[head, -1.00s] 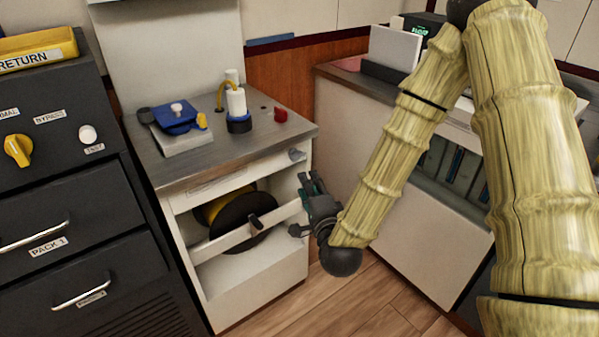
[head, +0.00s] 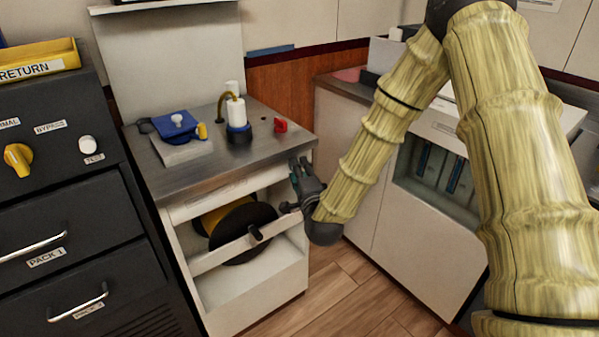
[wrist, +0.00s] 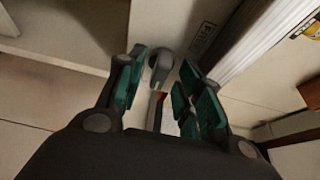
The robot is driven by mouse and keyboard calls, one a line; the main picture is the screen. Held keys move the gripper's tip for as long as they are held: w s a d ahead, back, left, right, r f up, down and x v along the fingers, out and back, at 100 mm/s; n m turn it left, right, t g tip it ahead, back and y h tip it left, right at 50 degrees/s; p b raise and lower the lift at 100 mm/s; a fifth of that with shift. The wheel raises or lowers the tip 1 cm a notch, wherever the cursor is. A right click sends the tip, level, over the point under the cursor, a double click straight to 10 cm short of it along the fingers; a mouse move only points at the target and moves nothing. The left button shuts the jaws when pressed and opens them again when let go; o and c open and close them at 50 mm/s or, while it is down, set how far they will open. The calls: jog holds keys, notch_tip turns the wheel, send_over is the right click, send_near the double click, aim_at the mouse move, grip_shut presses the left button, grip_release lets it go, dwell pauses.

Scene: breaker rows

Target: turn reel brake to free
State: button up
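In the wrist view a grey rounded knob or lever (wrist: 161,64), likely the reel brake, sits between and just beyond my fingertips. A small label (wrist: 204,38) with partly readable letters is beside it, and a red mark (wrist: 157,95) lies just below it. My gripper (wrist: 163,80) is open, its green-padded fingers on either side of the knob, with no clear contact. In the head view my gripper (head: 293,184) is at the right front of the reel cabinet (head: 254,290) and hides the knob. The reel (head: 240,236) sits inside, behind a white crossbar.
The cabinet's metal top (head: 180,175) carries a blue device (head: 178,127), a white cylinder with a blue base (head: 238,118) and a red knob (head: 280,125). A dark drawer unit (head: 60,200) stands left and a pale cabinet (head: 340,165) right. Wooden floor (head: 340,290) lies between.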

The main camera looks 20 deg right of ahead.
grip_shut()
jog(key=shift+f+n, duration=0.15)
jog(key=shift+n, duration=0.15)
jog(key=shift+w+d+f+n+t+y+b, duration=0.1)
jog(key=shift+n+t+y+b, duration=0.4)
jog(key=shift+n+y+b, duration=2.05)
jog(key=shift+d+f+n+t+y+b, duration=0.15)
jog(key=shift+n+t+y, duration=0.25)
jog(key=shift+n, duration=4.3)
jog(key=shift+w+d+f+n+t+y+b, duration=0.1)
jog(key=shift+n+t+y+b, duration=0.85)
jog(key=shift+n, duration=2.7)
jog(key=shift+g+y, duration=0.35)
jog(key=shift+y, duration=0.05)
